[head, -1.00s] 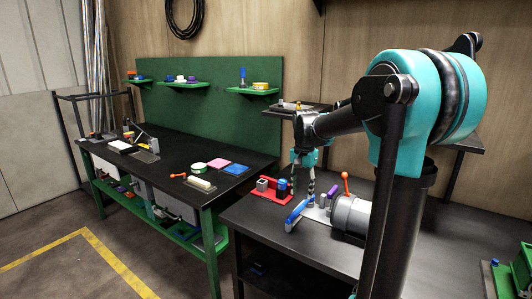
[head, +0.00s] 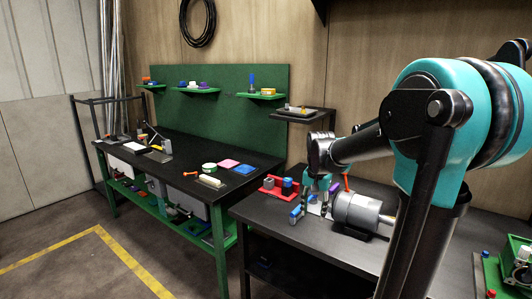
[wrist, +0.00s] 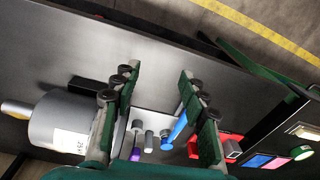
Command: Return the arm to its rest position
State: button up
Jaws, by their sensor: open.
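My gripper (head: 311,212) hangs from my bent arm, low over the right-hand dark table (head: 268,208), with its fingers pointing down. In the wrist view my gripper (wrist: 160,105) shows two dark green finger pads held wide apart with nothing between them touching both. Beyond the gap lie a blue bar-like part (wrist: 185,118), a purple piece (wrist: 136,154) and small grey cylinders (wrist: 149,139) on a pale plate. A grey motor-like cylinder (head: 357,208) lies just right of my gripper in the head view. The exact clearance above the table cannot be told.
A red holder (head: 272,194) with small blocks stands left of my gripper. A raised dark shelf (head: 297,117) stands behind it. A green bench (head: 216,213) with loose parts is at left. A green crate (head: 519,250) is at lower right. Open floor shows at lower left.

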jog(key=s+d+f+n+t, duration=0.1)
jog(key=s+f+n, duration=0.1)
jog(key=s+f, duration=0.2)
jog(key=s+d+f+n+t, duration=0.1)
jog(key=s+f, duration=0.3)
jog(key=s, duration=0.4)
jog(key=s+d+f+n+t, duration=0.1)
jog(key=s+f+n, duration=0.1)
jog(key=s+f, duration=0.3)
jog(key=shift+s+n, duration=0.4)
jog(key=shift+s, duration=0.1)
jog(key=shift+c, duration=0.4)
